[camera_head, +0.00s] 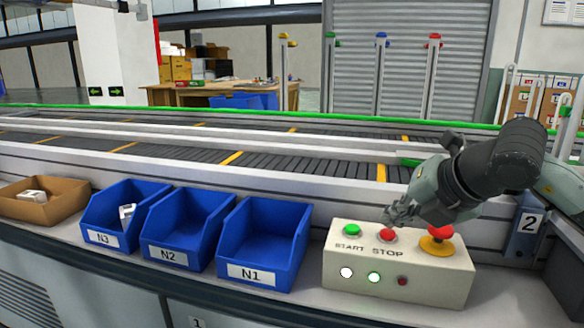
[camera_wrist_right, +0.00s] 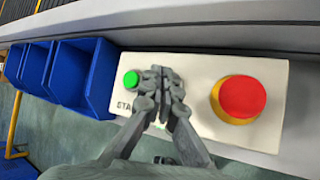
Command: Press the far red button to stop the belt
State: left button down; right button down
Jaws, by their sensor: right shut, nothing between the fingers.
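The cream control box (camera_head: 345,292) stands on the front ledge. On its top are a green START button (camera_head: 352,230), a small red STOP button (camera_head: 388,236), and a large red mushroom button (camera_head: 441,231) on a yellow base. My right gripper (camera_head: 392,213) is shut and empty, its fingertips just above the STOP button; contact cannot be told. In the right wrist view the shut fingers (camera_wrist_right: 160,78) hide the STOP button, between the green button (camera_wrist_right: 131,79) and the large red button (camera_wrist_right: 243,97). My left gripper is not in view.
The conveyor belt (camera_head: 285,163) runs behind the box. Blue bins N1 (camera_head: 258,273), N2 (camera_head: 178,254) and N3 (camera_head: 103,239) stand left of it, with a cardboard box (camera_head: 50,213) further left. On the box front, white and green lamps look bright and a red one dark.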

aim_at(391, 235)
jog(key=shift+f+b, duration=0.5)
jog(key=shift+b, duration=0.2)
dwell(0.6)
jog(key=shift+r, duration=0.15)
jog(key=shift+r+p, duration=0.5)
jog(key=shift+r, duration=0.35)
notch_tip(391, 235, up, 6)
jog(key=p, duration=0.3)
dwell(0.5)
